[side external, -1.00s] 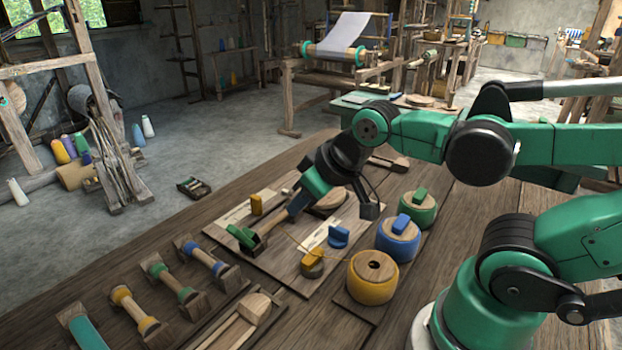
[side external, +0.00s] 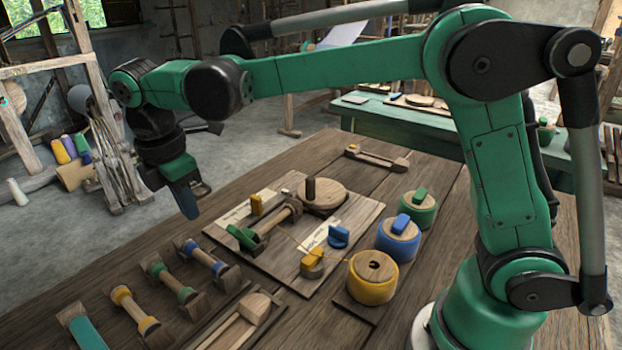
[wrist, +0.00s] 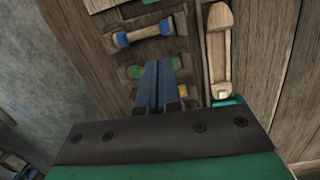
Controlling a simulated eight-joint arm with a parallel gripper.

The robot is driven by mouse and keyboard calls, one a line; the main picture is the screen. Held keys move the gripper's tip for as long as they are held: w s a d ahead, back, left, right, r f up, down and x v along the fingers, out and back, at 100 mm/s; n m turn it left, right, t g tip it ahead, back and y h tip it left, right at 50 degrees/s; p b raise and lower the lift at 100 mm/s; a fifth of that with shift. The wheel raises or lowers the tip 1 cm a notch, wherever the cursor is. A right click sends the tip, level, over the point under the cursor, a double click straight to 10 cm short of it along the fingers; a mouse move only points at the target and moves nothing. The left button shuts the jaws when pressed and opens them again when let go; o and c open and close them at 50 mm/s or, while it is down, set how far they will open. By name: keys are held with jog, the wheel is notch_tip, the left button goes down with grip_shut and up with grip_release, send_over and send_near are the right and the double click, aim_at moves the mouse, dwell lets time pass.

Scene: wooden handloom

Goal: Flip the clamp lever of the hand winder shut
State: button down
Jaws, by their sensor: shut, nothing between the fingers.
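The hand winder stands on a wooden board (side external: 348,228), with a round wooden wheel (side external: 330,198), a dark upright handle (side external: 311,189) and a wooden shaft (side external: 284,216). A green lever (side external: 241,237) lies slanted at the shaft's near-left end. I cannot tell for sure which is the clamp lever. My gripper (side external: 189,210) is shut and empty, in the air left of the board, its blue fingers pointing down. They also show in the wrist view (wrist: 157,85).
Several spools, one blue-ended (side external: 203,258), lie in a row along the table's left side, below my fingers in the wrist view. Yellow (side external: 373,290), blue (side external: 398,250) and green (side external: 418,215) round drums stand right of the board. A thin thread crosses the board.

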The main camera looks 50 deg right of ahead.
aim_at(245, 235)
jog(key=shift+w+a+f+n, duration=0.15)
jog(key=shift+a+f+n, duration=0.15)
jog(key=shift+a+n, duration=0.15)
jog(key=f, duration=0.3)
jog(key=d+f, duration=0.1)
jog(key=f, duration=0.5)
jog(key=shift+d, duration=0.25)
jog(key=d, duration=0.2)
jog(key=shift+d+r, duration=0.25)
jog(key=shift+d, duration=0.15)
jog(key=shift+d+r, duration=0.25)
jog(key=shift+d, duration=0.2)
jog(key=shift+d+r, duration=0.1)
